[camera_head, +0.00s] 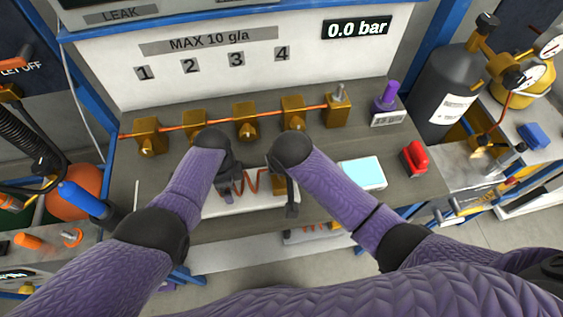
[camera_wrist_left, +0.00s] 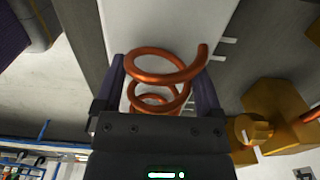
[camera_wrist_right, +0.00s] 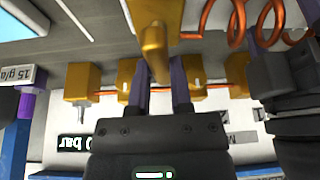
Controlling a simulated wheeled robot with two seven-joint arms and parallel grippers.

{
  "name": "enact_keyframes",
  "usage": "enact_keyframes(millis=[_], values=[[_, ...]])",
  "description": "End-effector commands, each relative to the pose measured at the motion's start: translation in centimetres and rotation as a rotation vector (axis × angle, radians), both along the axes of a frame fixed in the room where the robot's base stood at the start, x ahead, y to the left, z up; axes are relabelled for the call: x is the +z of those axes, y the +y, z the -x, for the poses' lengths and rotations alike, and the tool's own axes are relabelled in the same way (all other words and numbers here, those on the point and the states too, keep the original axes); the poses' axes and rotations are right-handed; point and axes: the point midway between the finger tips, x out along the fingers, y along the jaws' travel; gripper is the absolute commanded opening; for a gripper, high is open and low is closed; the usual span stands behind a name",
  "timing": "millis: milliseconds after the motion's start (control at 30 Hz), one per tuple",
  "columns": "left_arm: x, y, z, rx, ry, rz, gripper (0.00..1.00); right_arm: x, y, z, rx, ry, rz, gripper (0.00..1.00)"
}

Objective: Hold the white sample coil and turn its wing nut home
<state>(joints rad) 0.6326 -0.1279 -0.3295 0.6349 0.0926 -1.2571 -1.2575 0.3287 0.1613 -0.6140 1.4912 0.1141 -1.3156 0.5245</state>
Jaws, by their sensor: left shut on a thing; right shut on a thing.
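The white sample coil is a white plate (camera_head: 250,202) with an orange copper coil (camera_head: 254,182) on it, lying at the front of the grey bench. My left gripper (camera_head: 229,190) is shut on the copper coil; in the left wrist view its turns (camera_wrist_left: 160,75) show between the two fingers. A brass block (camera_head: 278,186) stands at the plate's right end, partly covered by my right gripper (camera_head: 291,200). In the right wrist view my right gripper (camera_wrist_right: 160,95) is shut on the brass wing nut (camera_wrist_right: 155,48). The wing nut is mostly hidden in the head view.
Several brass valve blocks (camera_head: 246,124) stand in a row behind, joined by a copper line. A light-blue screen (camera_head: 362,173), a red device (camera_head: 414,158) and a purple-knobbed part (camera_head: 388,100) are to the right. The pressure display (camera_head: 357,28) reads 0.0 bar.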

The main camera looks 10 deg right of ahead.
Motion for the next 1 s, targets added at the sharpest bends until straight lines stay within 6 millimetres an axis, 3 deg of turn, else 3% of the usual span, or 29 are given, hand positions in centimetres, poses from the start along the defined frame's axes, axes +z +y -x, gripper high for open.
enact_keyframes(millis=[433, 467, 600, 867, 1000], values=[[0.0, 0.0, 0.1, -0.002, 0.002, 0.000, 0.06, 0.0, -0.1, -0.1, -0.009, -0.002, 0.000, 0.00], [0.0, 0.0, 0.1, -0.002, 0.002, 0.000, 0.06, 0.0, -0.1, -0.1, -0.009, -0.002, 0.000, 0.32], [0.0, 0.0, 0.0, -0.001, 0.002, 0.000, 0.06, 0.0, 0.0, 0.0, -0.009, -0.001, 0.001, 0.62], [0.0, 0.0, 0.0, 0.000, 0.001, 0.000, 0.06, 0.1, 0.0, 0.0, -0.008, -0.001, 0.000, 0.62], [0.0, 0.0, 0.0, 0.000, 0.001, 0.000, 0.06, 1.6, 0.0, 0.5, -0.006, -0.004, -0.003, 0.62]])
